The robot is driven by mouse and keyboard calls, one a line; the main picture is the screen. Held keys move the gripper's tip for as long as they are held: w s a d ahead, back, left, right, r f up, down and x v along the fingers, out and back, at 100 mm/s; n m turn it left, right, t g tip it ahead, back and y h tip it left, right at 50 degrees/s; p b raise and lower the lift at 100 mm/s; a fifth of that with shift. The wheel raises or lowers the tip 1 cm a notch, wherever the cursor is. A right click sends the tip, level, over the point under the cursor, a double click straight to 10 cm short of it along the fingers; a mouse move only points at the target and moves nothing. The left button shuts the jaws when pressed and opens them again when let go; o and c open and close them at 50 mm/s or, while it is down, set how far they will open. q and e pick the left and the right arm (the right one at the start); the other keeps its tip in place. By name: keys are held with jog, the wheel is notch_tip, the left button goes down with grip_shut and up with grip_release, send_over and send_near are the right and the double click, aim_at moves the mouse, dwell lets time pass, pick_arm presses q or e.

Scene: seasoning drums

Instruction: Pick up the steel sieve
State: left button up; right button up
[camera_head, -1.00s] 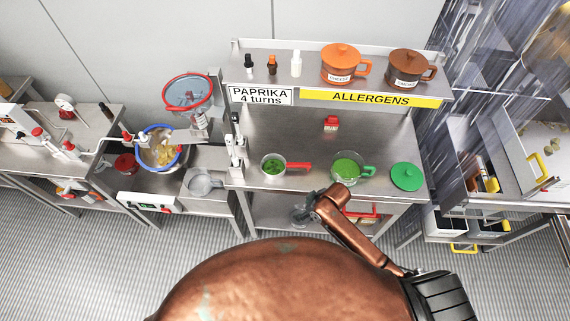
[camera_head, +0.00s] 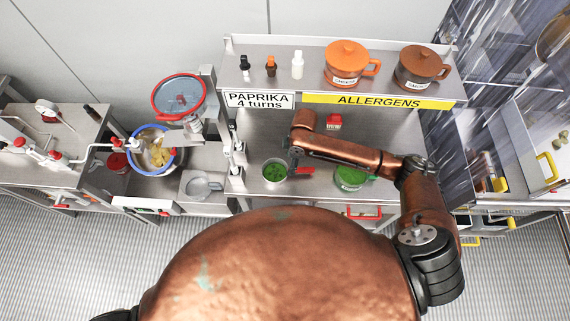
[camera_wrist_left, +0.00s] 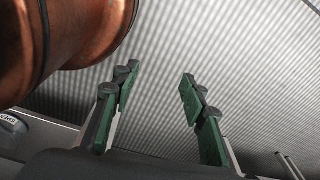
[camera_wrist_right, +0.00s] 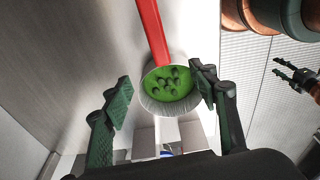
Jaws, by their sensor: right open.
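A round steel vessel (camera_head: 274,172) with a red handle and green contents stands on the steel worktop; its finely lined wall (camera_wrist_right: 170,106) looks like the steel sieve. In the right wrist view its red handle points away at the top. My right gripper (camera_head: 293,158) is beside it in the head view, partly hidden by its own arm. In the right wrist view my right gripper (camera_wrist_right: 162,90) is open, with the vessel between the fingers or just beyond them; contact cannot be told. My left gripper (camera_wrist_left: 158,85) is open and empty over the striped floor.
A green-filled pot (camera_head: 350,178) stands to the right, partly covered by my right arm. An orange pot (camera_head: 346,64) and a brown pot (camera_head: 420,66) stand on the shelf above. A grey pan (camera_head: 200,184) and a blue-rimmed bowl (camera_head: 157,150) are to the left.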

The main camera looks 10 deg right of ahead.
jog(key=f, duration=0.3)
jog(key=shift+s+a+f+p, duration=0.25)
jog(key=shift+s+p, duration=0.15)
jog(key=f, duration=0.2)
jog(key=shift+w+a+f, duration=0.2)
jog(key=shift+w+f, duration=0.1)
jog(key=shift+s+f, duration=0.15)
jog(key=shift+f, duration=0.2)
jog(key=c, duration=1.4)
pick_arm(q)
jog(key=shift+s+r, duration=0.55)
jog(key=shift+s, duration=0.15)
pick_arm(e)
grip_shut()
